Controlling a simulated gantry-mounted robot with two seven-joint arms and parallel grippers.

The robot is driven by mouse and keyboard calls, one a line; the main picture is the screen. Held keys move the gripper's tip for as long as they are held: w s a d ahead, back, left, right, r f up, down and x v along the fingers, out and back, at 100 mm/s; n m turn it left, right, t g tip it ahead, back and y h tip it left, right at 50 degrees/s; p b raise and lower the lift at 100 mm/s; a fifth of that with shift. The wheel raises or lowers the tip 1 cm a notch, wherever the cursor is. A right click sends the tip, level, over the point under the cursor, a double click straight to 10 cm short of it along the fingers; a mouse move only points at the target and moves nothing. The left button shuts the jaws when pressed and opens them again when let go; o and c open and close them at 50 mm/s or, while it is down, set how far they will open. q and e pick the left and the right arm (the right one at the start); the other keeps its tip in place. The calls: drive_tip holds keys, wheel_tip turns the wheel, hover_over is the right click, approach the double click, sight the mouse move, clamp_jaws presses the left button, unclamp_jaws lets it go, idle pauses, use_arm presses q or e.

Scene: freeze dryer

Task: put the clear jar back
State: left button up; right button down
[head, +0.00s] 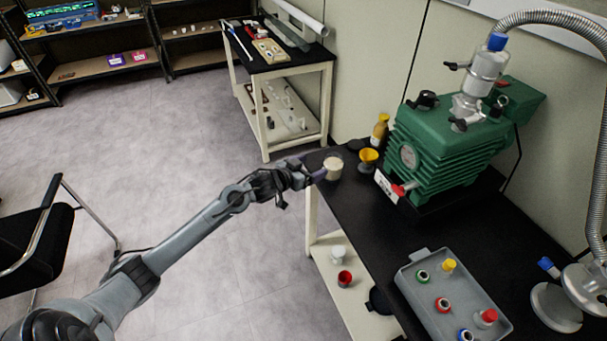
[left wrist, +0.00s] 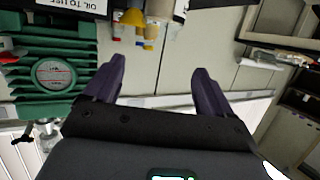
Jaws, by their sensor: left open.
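I cannot clearly make out the jar in that view. My right gripper is not in view.
A yellow funnel (head: 368,157) and an amber bottle (head: 380,129) stand close behind the jar. A green pump (head: 450,145) stands to the right. A grey tray (head: 416,277) with several capped vials lies nearer. A white cart (head: 265,78) stands behind.

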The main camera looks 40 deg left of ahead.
use_arm(q)
drive_tip(key=s+d+f+m+g, duration=0.1)
drive_tip(key=s+d+f+g, duration=0.3)
drive_tip(key=s+d+f, duration=0.75)
drive_tip(key=s+d+g, duration=0.2)
drive_tip(key=s+d, duration=0.2)
drive_tip(key=s, duration=0.4)
drive_tip(key=s+d+g, duration=0.2)
drive_tip(key=s+d, duration=0.2)
drive_tip(key=s, duration=0.4)
drive_tip(key=s+d+m+g, duration=0.1)
drive_tip(key=s+d+g, duration=0.2)
drive_tip(key=s+d, duration=0.2)
drive_tip(key=s+r, duration=0.1)
drive_tip(key=s, duration=0.2)
drive_tip(key=shift+s, duration=0.15)
wheel_tip(320, 180, up, 37)
drive_tip(key=p, duration=3.7)
